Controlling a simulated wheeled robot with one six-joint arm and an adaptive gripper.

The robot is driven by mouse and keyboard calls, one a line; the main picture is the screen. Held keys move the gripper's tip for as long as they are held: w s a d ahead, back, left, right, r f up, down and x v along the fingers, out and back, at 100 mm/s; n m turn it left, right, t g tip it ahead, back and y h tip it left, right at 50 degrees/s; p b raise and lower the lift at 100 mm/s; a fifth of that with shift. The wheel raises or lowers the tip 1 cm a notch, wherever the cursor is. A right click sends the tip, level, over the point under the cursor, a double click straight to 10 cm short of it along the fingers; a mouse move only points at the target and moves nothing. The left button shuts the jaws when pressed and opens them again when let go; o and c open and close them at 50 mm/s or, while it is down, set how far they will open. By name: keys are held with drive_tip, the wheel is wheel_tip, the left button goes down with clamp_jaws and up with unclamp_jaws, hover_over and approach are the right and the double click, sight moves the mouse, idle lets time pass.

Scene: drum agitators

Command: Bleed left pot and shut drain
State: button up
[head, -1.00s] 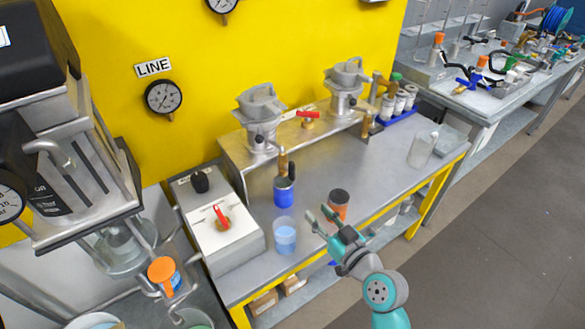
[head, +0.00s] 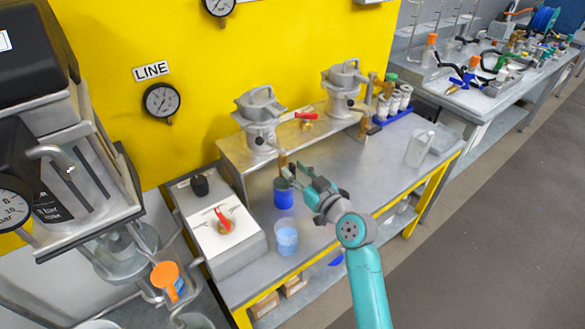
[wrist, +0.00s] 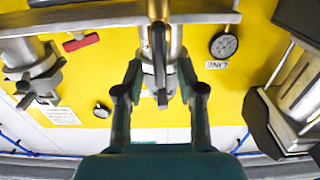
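The left pot (head: 258,118) is a silver lidded vessel on a raised metal shelf against the yellow wall. Its drain, a brass valve with a black handle (wrist: 159,60), hangs below the shelf front. My gripper (head: 296,177) is open near this drain. In the wrist view its two fingers (wrist: 160,82) stand apart, with the black handle between and beyond them; contact cannot be told. A blue cup (head: 284,198) stands on the bench under the drain, partly behind the gripper. A red lever (head: 306,115) sits on the shelf between the pots.
A clear beaker of blue liquid (head: 286,238) stands near the bench's front edge. The right pot (head: 342,90) shares the shelf. A control box with a red switch (head: 222,222) is at left. A clear jug (head: 419,150) stands at the right; the bench between is mostly clear.

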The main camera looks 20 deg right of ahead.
drive_tip(key=shift+x, duration=0.85)
clamp_jaws()
drive_tip(key=shift+m, duration=0.4)
drive_tip(key=shift+w+d+f+m, duration=0.1)
drive_tip(key=shift+d+f+m, duration=0.15)
drive_tip(key=shift+m, duration=2.6)
drive_tip(key=shift+w+d+f+m, duration=0.1)
drive_tip(key=shift+d+f+m, duration=0.15)
drive_tip(key=shift+m, duration=2.55)
drive_tip(key=shift+w+d+f+m, duration=0.1)
drive_tip(key=shift+d+f+m, duration=0.15)
drive_tip(key=shift+m, duration=2.6)
